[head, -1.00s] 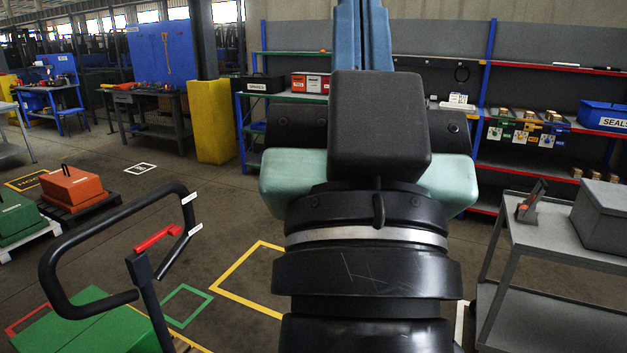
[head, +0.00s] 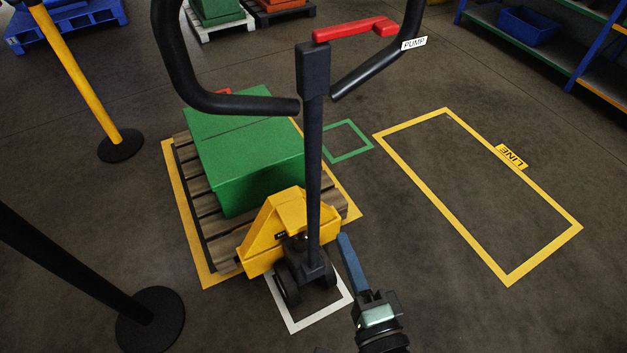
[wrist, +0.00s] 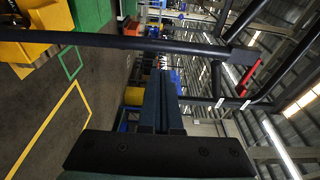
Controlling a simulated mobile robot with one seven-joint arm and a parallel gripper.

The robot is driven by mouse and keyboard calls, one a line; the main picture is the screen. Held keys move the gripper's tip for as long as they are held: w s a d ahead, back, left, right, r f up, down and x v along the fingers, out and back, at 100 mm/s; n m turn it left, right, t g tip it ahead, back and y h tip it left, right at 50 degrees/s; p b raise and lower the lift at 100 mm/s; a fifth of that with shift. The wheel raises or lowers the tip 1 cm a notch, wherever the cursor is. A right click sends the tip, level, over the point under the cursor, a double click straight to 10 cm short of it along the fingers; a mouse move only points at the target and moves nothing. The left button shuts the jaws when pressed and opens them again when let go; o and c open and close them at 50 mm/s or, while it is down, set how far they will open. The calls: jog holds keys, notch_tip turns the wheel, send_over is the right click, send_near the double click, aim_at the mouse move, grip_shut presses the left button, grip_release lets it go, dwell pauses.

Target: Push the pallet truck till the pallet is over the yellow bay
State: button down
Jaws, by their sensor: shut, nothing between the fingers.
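The yellow pallet truck (head: 278,228) stands at centre left, its black handle shaft (head: 313,150) upright with a red lever (head: 355,29) at the top. Its forks go in under a wooden pallet (head: 215,236) bearing a green load (head: 245,165). Yellow floor lines surround this pallet. An empty yellow bay (head: 440,210) tagged LINE (head: 511,157) lies apart to the right. My gripper (head: 346,245) is shut and empty, just right of the shaft's base; contact cannot be told. In the wrist view, the blue fingers (wrist: 157,85) lie below the crossing handle shaft (wrist: 120,39).
A yellow post (head: 78,75) and a black post (head: 60,255) with round bases stand at left. A white floor outline (head: 292,326) lies under the truck's wheels, a small green one (head: 350,153) beyond. Shelving (head: 545,35) is far right. The floor between pallet and empty bay is clear.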

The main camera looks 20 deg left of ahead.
aim_at(315, 172)
jog(key=x, duration=1.3)
jog(key=shift+w+a+p, duration=0.2)
jog(key=shift+a+p, duration=0.1)
jog(key=shift+p, duration=0.05)
jog(key=shift+w, duration=0.1)
